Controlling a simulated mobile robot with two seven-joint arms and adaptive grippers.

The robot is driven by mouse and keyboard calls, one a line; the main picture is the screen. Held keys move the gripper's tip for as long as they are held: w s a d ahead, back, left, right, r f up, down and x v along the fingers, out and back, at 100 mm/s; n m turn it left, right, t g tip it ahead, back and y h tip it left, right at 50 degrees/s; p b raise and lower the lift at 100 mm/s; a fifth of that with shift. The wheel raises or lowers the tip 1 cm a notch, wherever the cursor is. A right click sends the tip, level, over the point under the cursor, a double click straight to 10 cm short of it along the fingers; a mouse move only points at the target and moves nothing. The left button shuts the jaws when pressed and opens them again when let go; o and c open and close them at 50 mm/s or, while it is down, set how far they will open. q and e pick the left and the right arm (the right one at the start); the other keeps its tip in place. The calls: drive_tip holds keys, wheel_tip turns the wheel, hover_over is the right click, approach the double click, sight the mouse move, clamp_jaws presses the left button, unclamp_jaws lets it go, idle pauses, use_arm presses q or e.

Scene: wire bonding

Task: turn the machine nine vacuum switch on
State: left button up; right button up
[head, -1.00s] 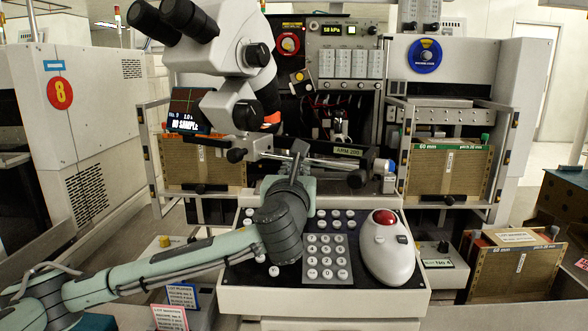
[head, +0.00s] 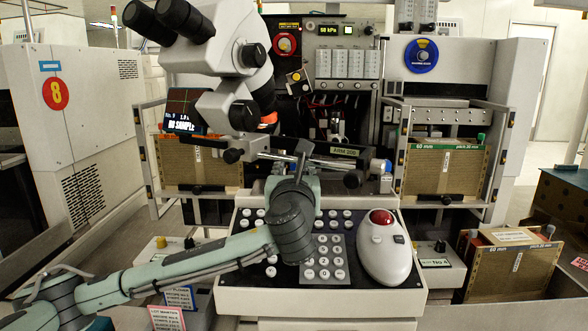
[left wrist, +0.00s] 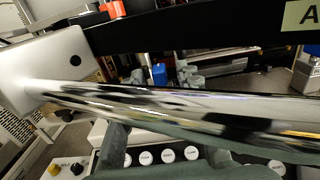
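The bonding machine's back panel carries a lit kPa readout (head: 334,30) with small knobs beside it. My left gripper (head: 303,150) is in front of the machine, above the keypad and below the panel, apart from these controls. In the left wrist view its grey fingers (left wrist: 163,78) appear spread, partly hidden behind a chrome bar (left wrist: 180,108). My right gripper is not in view.
A microscope (head: 225,75) overhangs the machine's left side. A horizontal metal bar (head: 335,164) crosses near my left gripper. Below are a keypad (head: 323,256) and a trackball unit (head: 385,250) with a red ball. Wire-framed magazines (head: 447,170) stand at right.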

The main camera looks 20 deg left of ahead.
use_arm(q)
drive_tip(key=shift+s, duration=0.1)
drive_tip(key=v, duration=1.2)
drive_tip(key=shift+f, duration=0.1)
